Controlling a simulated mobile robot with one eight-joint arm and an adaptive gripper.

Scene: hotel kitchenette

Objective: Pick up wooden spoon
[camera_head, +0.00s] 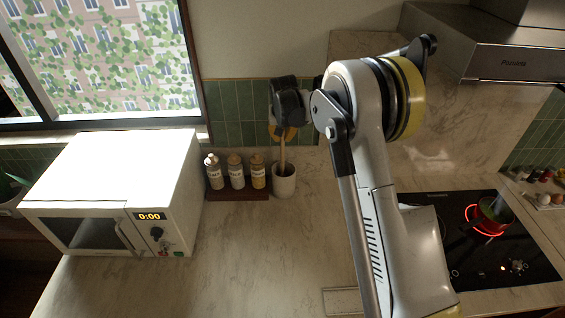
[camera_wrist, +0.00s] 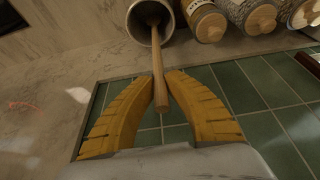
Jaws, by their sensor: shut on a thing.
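The wooden spoon (camera_wrist: 157,55) stands with its lower part inside a white cup-like holder (camera_head: 284,182); its handle sticks up out of it. The spoon also shows in the head view (camera_head: 283,152) as a thin, nearly upright stick. My gripper (camera_wrist: 161,90) has its yellow fingers shut around the spoon's handle near the free end. In the head view my gripper (camera_head: 283,132) is above the holder, partly hidden by my wrist. The holder's rim shows in the wrist view (camera_wrist: 131,28). The end of the spoon inside the holder is hidden.
Several labelled bottles (camera_head: 236,171) stand on a dark tray (camera_head: 237,195) left of the holder. A white microwave (camera_head: 120,190) is further left. A cooktop (camera_head: 470,255) with a glowing burner and a pot (camera_head: 492,213) is on the right. A green tiled wall (camera_head: 237,110) is close behind.

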